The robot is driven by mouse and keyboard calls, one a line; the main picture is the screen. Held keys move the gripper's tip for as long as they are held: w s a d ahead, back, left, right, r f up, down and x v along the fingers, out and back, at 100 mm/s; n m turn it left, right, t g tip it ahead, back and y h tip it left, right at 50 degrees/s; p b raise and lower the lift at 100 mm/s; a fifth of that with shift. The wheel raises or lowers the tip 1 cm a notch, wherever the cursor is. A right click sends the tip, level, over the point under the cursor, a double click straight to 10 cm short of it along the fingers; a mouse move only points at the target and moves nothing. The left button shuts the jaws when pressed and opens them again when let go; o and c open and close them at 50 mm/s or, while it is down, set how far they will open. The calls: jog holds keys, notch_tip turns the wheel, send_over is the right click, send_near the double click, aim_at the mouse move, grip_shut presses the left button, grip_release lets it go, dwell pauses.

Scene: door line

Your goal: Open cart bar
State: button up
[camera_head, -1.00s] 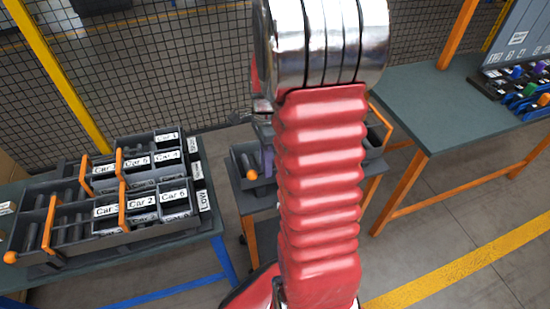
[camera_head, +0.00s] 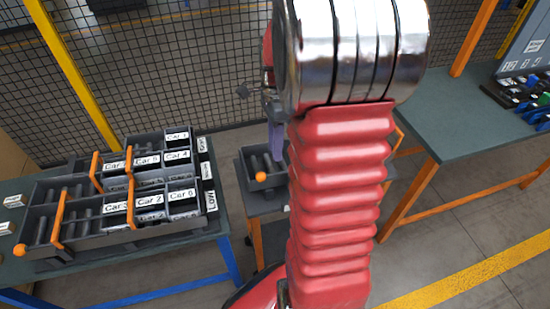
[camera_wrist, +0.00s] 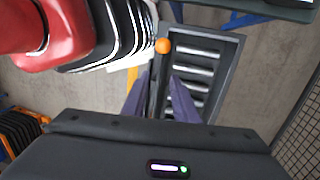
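The cart (camera_head: 254,204) stands between the two tables, with a dark tray holding several rollers. A round orange knob (camera_head: 261,177) sits at the tray's near side. In the wrist view the orange knob (camera_wrist: 163,46) tops the end of a dark bar (camera_wrist: 161,75) along the tray's edge. My gripper (camera_wrist: 160,98) has two purple fingers, apart, one on each side of the bar in that view; contact cannot be told. In the head view one purple finger (camera_head: 277,141) shows above the tray, and my red arm hides the cart's right part.
A left table (camera_head: 150,258) carries a dark rack (camera_head: 120,232) with labelled compartments and orange handles. A right table (camera_head: 440,125) holds coloured items at its far end. A mesh fence (camera_head: 190,80) stands behind. Grey floor lies in front of the right table.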

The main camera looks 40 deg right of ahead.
jog(key=s+a+v, duration=0.1)
jog(key=v, duration=0.5)
jog(key=shift+w+d+r, duration=0.3)
jog(key=shift+w+d, duration=0.2)
jog(key=shift+d, duration=0.05)
jog(key=shift+s, duration=0.2)
